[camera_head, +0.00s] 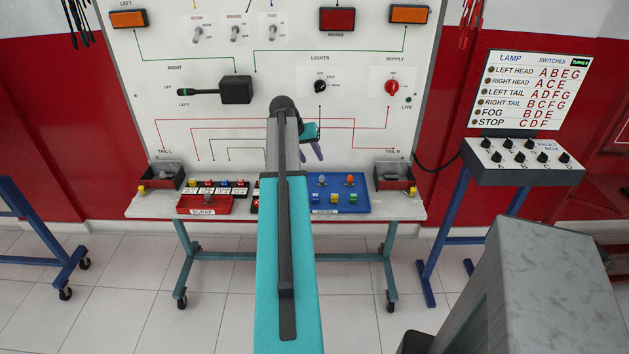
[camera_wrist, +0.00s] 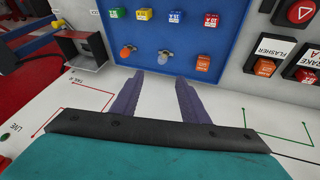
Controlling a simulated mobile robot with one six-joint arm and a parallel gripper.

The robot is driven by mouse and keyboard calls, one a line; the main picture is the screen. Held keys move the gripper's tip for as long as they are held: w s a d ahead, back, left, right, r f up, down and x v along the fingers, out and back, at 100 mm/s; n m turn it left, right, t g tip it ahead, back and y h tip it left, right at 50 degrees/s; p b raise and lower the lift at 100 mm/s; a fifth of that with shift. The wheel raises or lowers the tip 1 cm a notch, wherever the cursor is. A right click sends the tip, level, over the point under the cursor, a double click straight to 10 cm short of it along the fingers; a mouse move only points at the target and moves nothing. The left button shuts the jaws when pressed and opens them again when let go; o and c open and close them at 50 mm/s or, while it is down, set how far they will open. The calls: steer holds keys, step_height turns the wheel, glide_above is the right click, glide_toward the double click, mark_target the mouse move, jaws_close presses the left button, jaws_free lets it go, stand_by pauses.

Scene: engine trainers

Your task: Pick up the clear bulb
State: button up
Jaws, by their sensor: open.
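The clear bulb (camera_wrist: 166,57) stands in the blue tray (camera_wrist: 148,36), just past the fingertips in the wrist view. In the head view my gripper (camera_head: 312,151) hangs above and behind the tray, partly hidden by my arm.
The tray also holds several coloured fuse blocks (camera_wrist: 204,62). A red scrap bin (camera_head: 205,206) and a row of relays lie to the left on the white shelf (camera_head: 400,209). Small dark holders stand at both shelf ends. The upright wiring board (camera_head: 150,75) rises close behind my gripper.

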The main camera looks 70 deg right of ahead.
steer(key=shift+w+f, duration=0.1)
steer(key=shift+w, duration=0.1)
steer(key=p, duration=0.2)
glide_above(321, 176)
steer(key=w+a, duration=0.1)
steer(key=a, duration=0.2)
step_height(321, 176, down, 8)
steer(key=shift+d+r, duration=0.2)
steer(key=shift+r, duration=0.05)
steer(key=shift+f, duration=0.1)
steer(key=shift+p+x, duration=0.9)
steer(key=shift+x, duration=1.6)
jaws_close()
